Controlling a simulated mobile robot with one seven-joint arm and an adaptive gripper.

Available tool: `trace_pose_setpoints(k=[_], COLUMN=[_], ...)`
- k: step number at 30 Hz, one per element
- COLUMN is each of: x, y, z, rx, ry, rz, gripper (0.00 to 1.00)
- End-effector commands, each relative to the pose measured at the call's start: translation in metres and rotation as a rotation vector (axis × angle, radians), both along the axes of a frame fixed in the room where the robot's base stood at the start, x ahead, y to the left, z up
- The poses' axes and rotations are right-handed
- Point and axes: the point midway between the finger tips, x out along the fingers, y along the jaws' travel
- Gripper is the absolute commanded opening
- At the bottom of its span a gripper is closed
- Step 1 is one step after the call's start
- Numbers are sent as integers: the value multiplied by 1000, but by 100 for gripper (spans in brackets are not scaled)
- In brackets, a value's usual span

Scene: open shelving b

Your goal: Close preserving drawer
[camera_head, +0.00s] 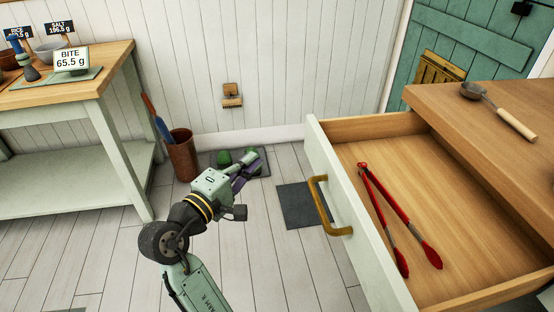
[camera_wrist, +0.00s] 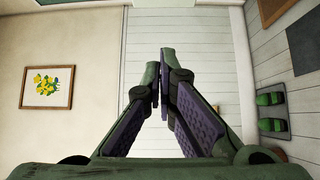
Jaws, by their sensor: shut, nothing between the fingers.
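The preserving drawer (camera_head: 347,225) is pulled well out from under a wooden counter on the right in the head view. Its pale front carries a brass handle (camera_head: 322,206) facing left. Red tongs (camera_head: 397,214) lie inside on the wooden bottom. My gripper (camera_head: 250,166) is left of the drawer front, apart from the handle, with its fingers pointing up and right. In the wrist view the fingers (camera_wrist: 162,85) come together at the tips, with nothing between them. The drawer does not show in the wrist view.
A wooden counter (camera_head: 450,97) with a ladle (camera_head: 500,109) stands above the drawer. A workbench (camera_head: 65,95) with scales stands at left, beside a brown bin (camera_head: 182,155). A dark floor mat (camera_head: 303,205) lies between my gripper and the drawer. The floor is otherwise mostly clear.

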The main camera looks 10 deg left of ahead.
Motion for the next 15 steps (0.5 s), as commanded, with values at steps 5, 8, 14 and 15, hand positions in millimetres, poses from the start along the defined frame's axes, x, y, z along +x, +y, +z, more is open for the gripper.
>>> trace_pose_setpoints(k=[5, 8, 14, 15], x=[9, 24, 63, 71], y=[-13, -21, -41, -44], z=[-3, -2, -2, -2], rx=[-18, -16, -14, -14], ry=[16, 15, 14, 14], rz=[-33, -33, -32, -30], gripper=[0, 0, 0, 0])
